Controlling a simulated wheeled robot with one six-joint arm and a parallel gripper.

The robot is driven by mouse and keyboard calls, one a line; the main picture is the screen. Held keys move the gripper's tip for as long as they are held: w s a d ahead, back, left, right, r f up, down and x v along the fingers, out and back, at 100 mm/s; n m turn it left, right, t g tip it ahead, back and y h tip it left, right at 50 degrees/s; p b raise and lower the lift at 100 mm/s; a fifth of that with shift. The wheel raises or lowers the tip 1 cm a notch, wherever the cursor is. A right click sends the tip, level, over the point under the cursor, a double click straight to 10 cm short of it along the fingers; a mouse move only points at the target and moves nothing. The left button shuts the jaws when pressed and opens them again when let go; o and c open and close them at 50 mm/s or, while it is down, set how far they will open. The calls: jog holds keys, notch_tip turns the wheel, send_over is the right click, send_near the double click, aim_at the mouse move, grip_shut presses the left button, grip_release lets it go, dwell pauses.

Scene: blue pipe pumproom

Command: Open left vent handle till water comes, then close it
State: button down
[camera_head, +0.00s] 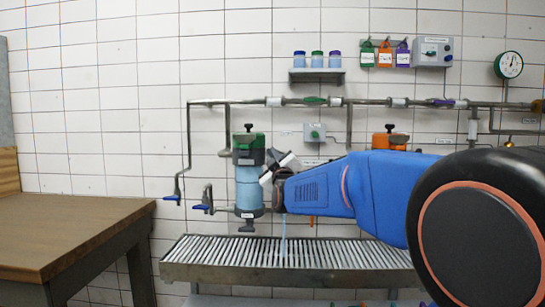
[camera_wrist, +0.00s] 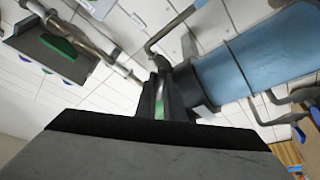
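The left filter has a green head (camera_head: 248,141) with a black knob on top and a blue bowl (camera_head: 248,185). The blue bowl also shows in the wrist view (camera_wrist: 250,55). My gripper (camera_head: 268,178) is at the right side of this filter, near its head. In the wrist view the dark fingers (camera_wrist: 162,98) are close together beside the filter, with a small pale green patch between them. I cannot make out the left vent handle or whether the fingers touch it. A thin pale-blue streak like water (camera_head: 283,240) falls below my gripper to the grate.
A slatted metal drain grate (camera_head: 290,252) runs below the filters. A wooden table (camera_head: 75,235) stands at the left. Blue-handled valves (camera_head: 201,207) hang left of the filter. An orange-headed filter (camera_head: 390,139) is behind my arm. A pipe with a gauge (camera_head: 509,65) runs above.

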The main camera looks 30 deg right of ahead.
jog(key=shift+m, duration=0.4)
jog(key=m+h, duration=0.2)
jog(key=m, duration=0.2)
jog(key=shift+f+m, duration=0.1)
jog(key=shift+m, duration=0.2)
jog(key=m+h, duration=0.1)
jog(key=m, duration=0.2)
jog(key=m+g+h, duration=0.1)
jog(key=m+h, duration=0.1)
jog(key=m, duration=0.1)
jog(key=shift+g+h, duration=0.3)
jog(key=shift+m, duration=0.4)
jog(key=c, duration=2.2)
grip_release()
jog(key=shift+o, duration=0.2)
